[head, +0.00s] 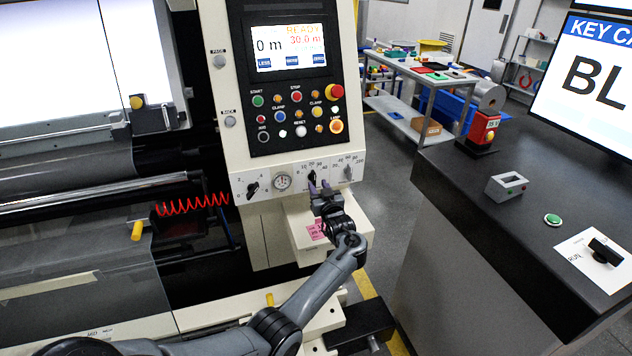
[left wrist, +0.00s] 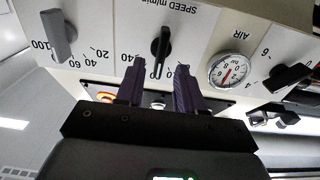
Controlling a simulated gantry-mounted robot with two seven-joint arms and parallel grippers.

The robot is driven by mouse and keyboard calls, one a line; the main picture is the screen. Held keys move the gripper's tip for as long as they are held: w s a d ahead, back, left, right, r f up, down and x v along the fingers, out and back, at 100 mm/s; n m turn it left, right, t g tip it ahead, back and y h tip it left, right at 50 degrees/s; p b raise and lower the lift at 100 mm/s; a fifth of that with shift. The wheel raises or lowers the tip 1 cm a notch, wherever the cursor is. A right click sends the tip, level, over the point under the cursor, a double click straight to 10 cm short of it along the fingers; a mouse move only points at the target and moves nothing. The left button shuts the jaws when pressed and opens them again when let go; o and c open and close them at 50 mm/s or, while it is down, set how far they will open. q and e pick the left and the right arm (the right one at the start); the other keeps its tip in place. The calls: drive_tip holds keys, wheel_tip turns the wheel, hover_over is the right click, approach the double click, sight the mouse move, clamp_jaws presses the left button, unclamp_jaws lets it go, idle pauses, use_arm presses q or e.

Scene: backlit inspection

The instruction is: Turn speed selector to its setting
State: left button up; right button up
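The speed selector (left wrist: 160,48) is a black bar knob on the white panel under the lettering "SPEED m/min", which appears upside down in the left wrist view. It stands nearly upright there; its exact setting cannot be read. In the head view the selector (head: 311,178) is partly hidden by my left gripper (head: 318,187). In the left wrist view my left gripper (left wrist: 159,66) is open, its two purple fingers either side of the knob's near end with visible gaps. The screen (head: 289,47) reads READY, 0 m and 30.0 m. My right gripper is not in view.
A grey knob (left wrist: 58,36) with a scale to 100 sits beside the selector. A pressure gauge (left wrist: 232,70) and another black knob (left wrist: 287,78) are on the other side. Buttons (head: 297,113) fill the panel above. A dark counter (head: 470,190) stands at right.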

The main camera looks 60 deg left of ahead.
use_arm(q)
drive_tip(key=v, duration=0.7)
drive_tip(key=shift+p, duration=0.45)
